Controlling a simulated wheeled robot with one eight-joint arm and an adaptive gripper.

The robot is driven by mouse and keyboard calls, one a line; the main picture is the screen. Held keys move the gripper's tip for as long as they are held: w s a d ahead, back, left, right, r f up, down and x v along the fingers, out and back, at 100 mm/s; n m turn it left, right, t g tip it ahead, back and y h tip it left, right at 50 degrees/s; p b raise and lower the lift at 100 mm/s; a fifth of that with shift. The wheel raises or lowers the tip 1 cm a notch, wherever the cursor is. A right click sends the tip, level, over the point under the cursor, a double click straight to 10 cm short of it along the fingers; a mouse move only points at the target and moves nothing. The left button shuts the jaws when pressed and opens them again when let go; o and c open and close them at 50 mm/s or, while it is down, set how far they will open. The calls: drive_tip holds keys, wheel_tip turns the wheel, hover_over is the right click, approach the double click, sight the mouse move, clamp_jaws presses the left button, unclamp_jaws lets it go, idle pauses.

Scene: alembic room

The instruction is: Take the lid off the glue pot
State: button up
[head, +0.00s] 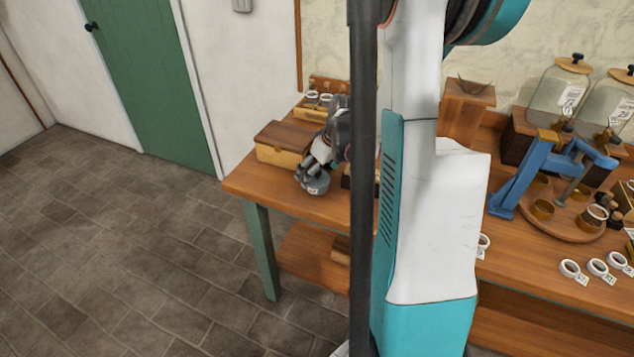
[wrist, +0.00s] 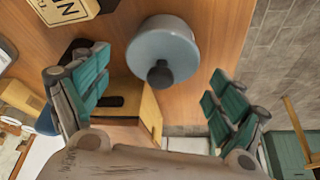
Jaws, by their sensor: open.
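The glue pot (wrist: 163,42) is a round grey-blue pot with its lid on, and the lid has a dark knob (wrist: 160,75). In the head view the pot (head: 317,186) stands near the left front edge of the wooden table. My gripper (head: 318,166) is just above and behind it, partly hiding it. In the wrist view my gripper (wrist: 160,98) is open, with one teal-padded finger to each side of the knob. Nothing is between the fingers at their tips, and they appear apart from the lid.
A lettered sign (wrist: 68,8) lies nearby. A blue press (head: 535,170), a round tray (head: 575,226) and glass jars (head: 557,88) are at the right. The floor (head: 120,250) at left is clear.

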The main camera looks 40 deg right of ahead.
drive_tip(key=shift+w+f, duration=0.15)
drive_tip(key=shift+f, duration=0.2)
drive_tip(key=shift+r, duration=0.1)
drive_tip(key=c, duration=1.1)
drive_tip(key=shift+r, duration=0.1)
